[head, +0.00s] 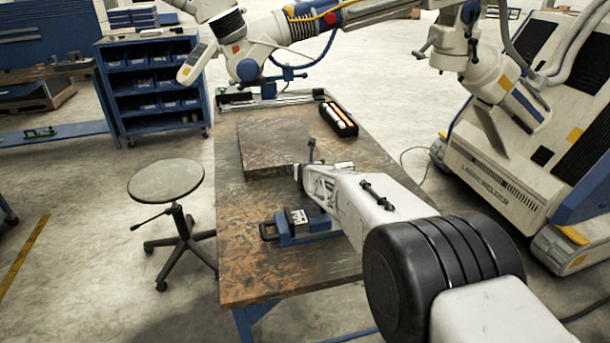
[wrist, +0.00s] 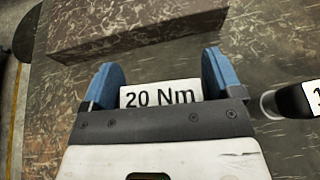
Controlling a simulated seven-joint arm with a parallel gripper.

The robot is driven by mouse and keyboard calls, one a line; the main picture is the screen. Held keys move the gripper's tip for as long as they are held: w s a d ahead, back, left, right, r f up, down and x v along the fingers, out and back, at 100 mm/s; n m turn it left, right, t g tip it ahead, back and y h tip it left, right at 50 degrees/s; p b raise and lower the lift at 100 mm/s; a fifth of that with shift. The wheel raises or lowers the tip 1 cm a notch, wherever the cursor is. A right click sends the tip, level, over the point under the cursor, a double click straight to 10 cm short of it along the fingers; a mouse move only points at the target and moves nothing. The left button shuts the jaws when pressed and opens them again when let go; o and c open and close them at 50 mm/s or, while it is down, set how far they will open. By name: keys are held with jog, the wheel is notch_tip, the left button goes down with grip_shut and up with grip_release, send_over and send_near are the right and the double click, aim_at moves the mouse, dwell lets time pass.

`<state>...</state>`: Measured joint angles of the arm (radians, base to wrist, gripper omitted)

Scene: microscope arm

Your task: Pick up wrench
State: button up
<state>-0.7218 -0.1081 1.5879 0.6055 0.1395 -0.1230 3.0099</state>
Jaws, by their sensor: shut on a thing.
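In the wrist view my gripper (wrist: 160,70) has its two blue fingers on either side of a white piece marked "20 Nm" (wrist: 160,95), which looks like part of the wrench. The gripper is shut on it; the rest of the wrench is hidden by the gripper. In the head view my white arm reaches over the table from the right, and I cannot clearly make out the fingers or the wrench there.
The table (head: 245,265) has a raised dark plate (head: 270,145), also in the wrist view (wrist: 140,30). A blue fixture (head: 285,238) sits near the front. A black tray (head: 340,125) lies at the back right. A grey cylinder with a black end (wrist: 270,104) is right of the fingers.

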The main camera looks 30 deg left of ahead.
jog(key=shift+r, duration=0.15)
notch_tip(320, 180, up, 10)
dwell(0.6)
dwell(0.7)
jog(key=w+d+r+m+h, duration=0.1)
jog(key=w+d+r, duration=0.15)
jog(key=d, duration=0.35)
jog(key=w+d+r, duration=0.2)
jog(key=w+d, duration=0.1)
jog(key=d, duration=0.2)
jog(key=w+d+f+m+t+h, duration=0.1)
jog(key=w+d+f, duration=0.15)
jog(key=d, duration=0.45)
jog(key=w+d+f+m+t+h, duration=0.1)
jog(key=w+d+f+h, duration=0.15)
jog(key=d, duration=0.55)
jog(key=w+d+f+m+t, duration=0.1)
jog(key=w+d+f+m, duration=0.15)
jog(key=d, duration=0.45)
jog(key=d+f+m+h, duration=0.2)
jog(key=d+f, duration=0.2)
jog(key=d, duration=0.7)
jog(key=s+d+f+m+h, duration=0.1)
jog(key=d+f, duration=0.4)
jog(key=d, duration=0.7)
jog(key=d+f+m+h, duration=0.3)
jog(key=d+f+h, duration=0.2)
jog(key=d, duration=0.7)
jog(key=shift+s+d, duration=0.15)
jog(key=shift+s, duration=0.1)
